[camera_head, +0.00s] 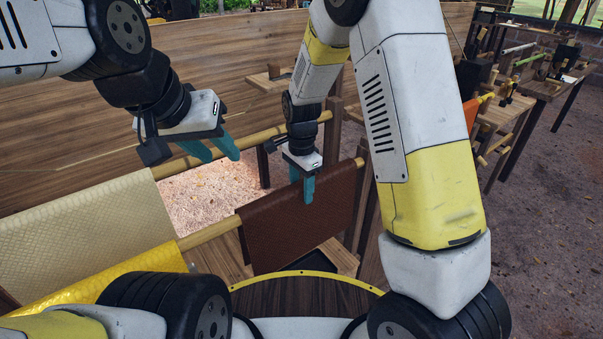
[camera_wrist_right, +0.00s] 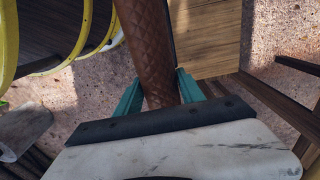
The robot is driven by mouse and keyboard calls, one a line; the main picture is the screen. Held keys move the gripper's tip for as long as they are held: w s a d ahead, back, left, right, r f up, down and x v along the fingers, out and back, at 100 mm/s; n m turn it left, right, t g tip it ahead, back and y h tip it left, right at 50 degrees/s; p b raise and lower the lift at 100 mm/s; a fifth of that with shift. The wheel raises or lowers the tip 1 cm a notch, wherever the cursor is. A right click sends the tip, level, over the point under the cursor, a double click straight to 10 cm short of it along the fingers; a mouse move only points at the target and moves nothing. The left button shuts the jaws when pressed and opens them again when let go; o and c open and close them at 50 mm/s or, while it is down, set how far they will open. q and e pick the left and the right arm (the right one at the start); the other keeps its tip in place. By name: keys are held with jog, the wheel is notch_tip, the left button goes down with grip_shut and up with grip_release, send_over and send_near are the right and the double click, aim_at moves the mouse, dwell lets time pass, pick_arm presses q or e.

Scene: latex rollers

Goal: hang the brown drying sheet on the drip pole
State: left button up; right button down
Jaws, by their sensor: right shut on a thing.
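The brown drying sheet (camera_head: 290,235) is a dark red-brown, quilted-looking sheet. In the head view it hangs draped over the front wooden pole (camera_head: 208,234), which shows on both sides of it. My right gripper (camera_head: 308,196) points down at the sheet's top edge and is shut on it. In the right wrist view the folded top of the sheet (camera_wrist_right: 147,45) runs between my right gripper's teal fingers (camera_wrist_right: 158,95). I cannot tell whether the pole is also inside the grip. My left gripper (camera_head: 222,155) is open and empty, above the back pole (camera_head: 245,138).
A cream sheet (camera_head: 85,225) hangs on the back pole at the left. A yellow sheet (camera_head: 110,280) hangs on the front pole, left of the brown one. A wooden wall (camera_head: 215,65) stands behind. Benches with tools (camera_head: 545,85) are at the far right.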

jog(key=shift+f, duration=0.3)
dwell(0.5)
jog(key=c, duration=0.6)
grip_release()
jog(key=shift+c, duration=0.2)
